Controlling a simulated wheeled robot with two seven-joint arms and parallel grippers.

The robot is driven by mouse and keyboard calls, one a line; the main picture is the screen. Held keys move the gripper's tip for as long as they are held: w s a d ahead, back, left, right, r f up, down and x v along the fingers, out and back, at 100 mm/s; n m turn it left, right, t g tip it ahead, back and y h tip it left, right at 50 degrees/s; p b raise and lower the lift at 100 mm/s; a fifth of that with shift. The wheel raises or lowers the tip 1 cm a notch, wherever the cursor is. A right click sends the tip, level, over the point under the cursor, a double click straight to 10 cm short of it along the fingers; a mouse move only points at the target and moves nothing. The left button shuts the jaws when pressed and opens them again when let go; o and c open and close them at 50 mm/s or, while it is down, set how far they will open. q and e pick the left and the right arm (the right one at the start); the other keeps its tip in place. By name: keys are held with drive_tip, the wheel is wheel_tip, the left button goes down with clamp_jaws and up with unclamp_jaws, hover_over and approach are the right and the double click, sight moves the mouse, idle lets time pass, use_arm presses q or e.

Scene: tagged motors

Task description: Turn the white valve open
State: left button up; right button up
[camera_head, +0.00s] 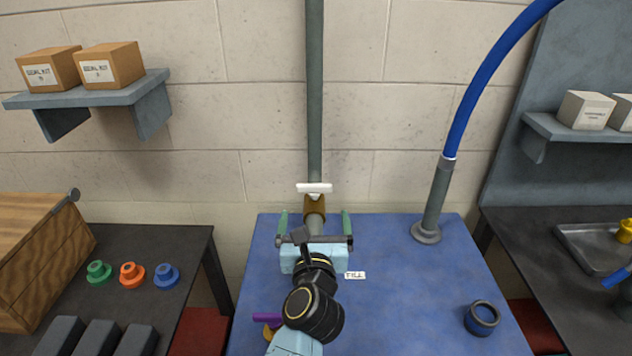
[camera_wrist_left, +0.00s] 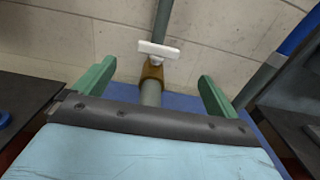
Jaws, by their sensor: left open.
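The white valve (camera_head: 314,188) is a short bar handle lying crosswise on a brass-coloured body (camera_head: 315,208), on the grey vertical pipe by the wall. It also shows in the left wrist view (camera_wrist_left: 158,49), nearly level with a slight tilt. My left gripper (camera_head: 314,216) points at the valve from the front, with its green fingers wide apart. In the left wrist view, the handle appears above and between the fingertips (camera_wrist_left: 156,76), with nothing gripped. The head view does not clearly show the remaining gap. My right gripper is not in view.
The blue table (camera_head: 390,300) carries a FILL label (camera_head: 355,275), a dark ring (camera_head: 482,318), a purple-handled item partly behind my arm (camera_head: 267,317) and a grey stub pipe (camera_head: 437,200) with a blue hose (camera_head: 480,85). Side benches flank it.

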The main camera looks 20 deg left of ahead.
sight(314, 186)
use_arm(q)
drive_tip(key=b+x, duration=0.1)
drive_tip(key=x, duration=1.1)
drive_tip(key=shift+w, duration=0.15)
drive_tip(key=shift+a, duration=0.1)
drive_tip(key=c, duration=1)
